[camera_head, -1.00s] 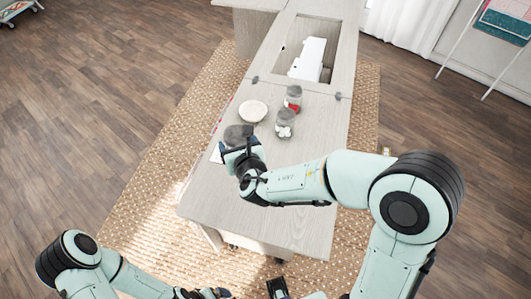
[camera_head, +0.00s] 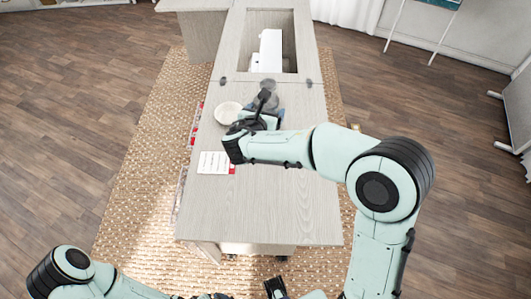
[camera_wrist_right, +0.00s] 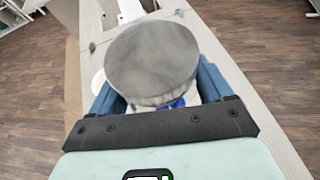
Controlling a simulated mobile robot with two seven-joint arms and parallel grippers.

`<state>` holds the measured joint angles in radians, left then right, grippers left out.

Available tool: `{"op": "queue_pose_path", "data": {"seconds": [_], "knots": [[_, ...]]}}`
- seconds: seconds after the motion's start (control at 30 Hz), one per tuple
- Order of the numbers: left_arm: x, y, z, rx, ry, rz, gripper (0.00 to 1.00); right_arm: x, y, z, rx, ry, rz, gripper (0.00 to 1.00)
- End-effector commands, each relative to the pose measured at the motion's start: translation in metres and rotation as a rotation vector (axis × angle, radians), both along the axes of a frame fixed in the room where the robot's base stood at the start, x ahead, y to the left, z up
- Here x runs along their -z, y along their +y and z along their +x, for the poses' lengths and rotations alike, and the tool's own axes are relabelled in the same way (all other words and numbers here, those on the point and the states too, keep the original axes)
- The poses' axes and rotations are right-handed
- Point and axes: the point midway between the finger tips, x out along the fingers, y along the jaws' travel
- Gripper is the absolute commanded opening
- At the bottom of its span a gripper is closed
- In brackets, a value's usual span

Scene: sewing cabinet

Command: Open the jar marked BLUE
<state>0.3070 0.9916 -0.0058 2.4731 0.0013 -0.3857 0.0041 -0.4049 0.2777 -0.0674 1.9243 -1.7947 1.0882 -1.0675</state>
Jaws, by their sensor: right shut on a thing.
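My right gripper (camera_head: 266,110) is over the cabinet top. In the right wrist view its blue fingers (camera_wrist_right: 212,82) are shut on a jar with a round grey lid (camera_wrist_right: 152,60). Something blue (camera_wrist_right: 178,104) shows under the lid; I cannot read a label. The lid fills the space between the fingers and looks seated on the jar. I cannot tell whether the jar touches the table.
A pale round dish (camera_head: 228,112) is left of the gripper. A white card with a red edge (camera_head: 214,163) lies nearer on the cabinet top (camera_head: 270,210). A white machine (camera_head: 270,50) lies in the recess behind. The front of the top is clear.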

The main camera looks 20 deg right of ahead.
Motion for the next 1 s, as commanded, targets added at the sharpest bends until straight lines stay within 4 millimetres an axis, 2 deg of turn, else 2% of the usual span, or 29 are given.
{"op": "queue_pose_path", "data": {"seconds": [0.03, 0.1, 0.4, 0.67, 0.9, 1.0], "knots": [[0.005, 0.0, -0.002, 0.0, 0.002, 0.0, 1.0, 0.018, 0.0, -0.001, -0.001, 0.009, -0.004, 0.0], [0.008, 0.0, -0.003, 0.0, 0.004, 0.0, 1.0, 0.038, 0.0, -0.001, -0.002, 0.008, -0.004, 0.0], [0.019, 0.0, -0.007, 0.0, 0.009, 0.0, 1.0, 0.112, 0.0, -0.001, -0.002, 0.005, -0.003, 0.0], [0.022, 0.0, -0.008, 0.0, 0.009, 0.0, 1.0, 0.136, 0.0, 0.0, -0.002, 0.002, 0.0, 0.0], [0.026, 0.0, -0.009, -0.001, 0.011, 0.0, 1.0, 0.17, 0.0, 0.0, -0.003, 0.002, -0.002, 0.0], [0.026, 0.0, -0.009, -0.001, 0.011, 0.0, 1.0, 0.173, 0.0, 0.0, -0.002, -0.001, 0.0, 0.0]]}}
